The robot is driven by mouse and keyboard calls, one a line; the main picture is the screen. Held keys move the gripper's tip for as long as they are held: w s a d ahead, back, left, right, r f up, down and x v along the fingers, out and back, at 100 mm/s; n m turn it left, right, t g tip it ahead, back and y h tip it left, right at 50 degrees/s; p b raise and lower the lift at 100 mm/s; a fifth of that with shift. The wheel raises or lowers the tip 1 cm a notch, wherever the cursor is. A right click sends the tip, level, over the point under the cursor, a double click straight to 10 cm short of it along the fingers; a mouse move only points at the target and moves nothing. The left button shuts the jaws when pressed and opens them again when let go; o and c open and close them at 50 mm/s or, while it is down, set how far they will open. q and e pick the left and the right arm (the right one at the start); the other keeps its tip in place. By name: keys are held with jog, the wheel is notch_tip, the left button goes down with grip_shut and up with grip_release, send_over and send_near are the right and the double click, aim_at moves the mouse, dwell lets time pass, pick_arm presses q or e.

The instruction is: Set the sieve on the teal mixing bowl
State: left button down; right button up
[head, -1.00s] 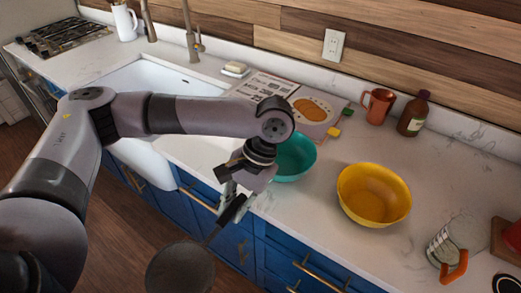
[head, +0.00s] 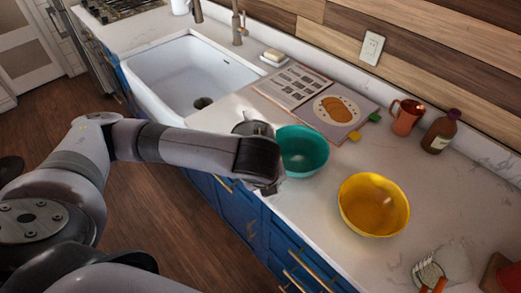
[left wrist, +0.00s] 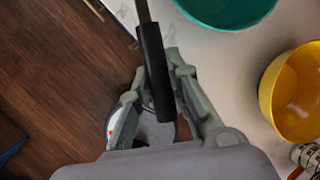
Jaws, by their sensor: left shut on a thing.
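The teal mixing bowl (head: 302,152) stands upright on the counter in the head view, right of my left arm's end. Its rim shows at the top of the left wrist view (left wrist: 226,8). My left gripper (left wrist: 158,78) is shut on the black handle of the sieve (left wrist: 152,50), whose thin metal shaft runs out of the top of the picture. The sieve's basket is outside the left wrist view. In the head view my arm hides the gripper; a grey rounded shape beside the teal bowl may be the basket, but I cannot tell. My right gripper is not in view.
A yellow bowl (head: 374,204) stands right of the teal one. Behind are an open cookbook (head: 318,103), a copper mug (head: 406,117) and a brown bottle (head: 440,132). The white sink (head: 190,72) lies to the left. An orange-handled item (head: 430,274) is at lower right.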

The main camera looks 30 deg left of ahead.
pick_arm(q)
jog(key=m, duration=0.1)
jog(key=a+r+m+h, duration=0.1)
jog(key=shift+w+m+p, duration=0.3)
jog(key=shift+m+p, duration=0.1)
jog(key=m, duration=0.1)
jog(key=a+m+h+p, duration=0.1)
jog(key=m, duration=0.1)
jog(key=w+r+m+h, duration=0.1)
jog(key=shift+a, duration=0.15)
jog(key=m, duration=0.2)
jog(key=r+h+p, duration=0.1)
jog(key=shift+w+a+m+g, duration=0.3)
jog(key=shift+m, duration=0.1)
jog(key=shift+w+a+r+m+h, duration=0.35)
jog(key=shift+r+m, duration=0.15)
jog(key=shift+m, duration=0.3)
notch_tip(320, 180, down, 3)
jog(key=b, duration=0.2)
jog(key=shift+r+b, duration=0.1)
jog(key=shift+b, duration=0.3)
jog(key=shift+f+b, duration=0.9)
jog(key=shift+b, duration=0.1)
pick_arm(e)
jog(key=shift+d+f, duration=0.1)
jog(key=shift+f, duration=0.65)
pick_arm(q)
jog(key=shift+r, duration=0.2)
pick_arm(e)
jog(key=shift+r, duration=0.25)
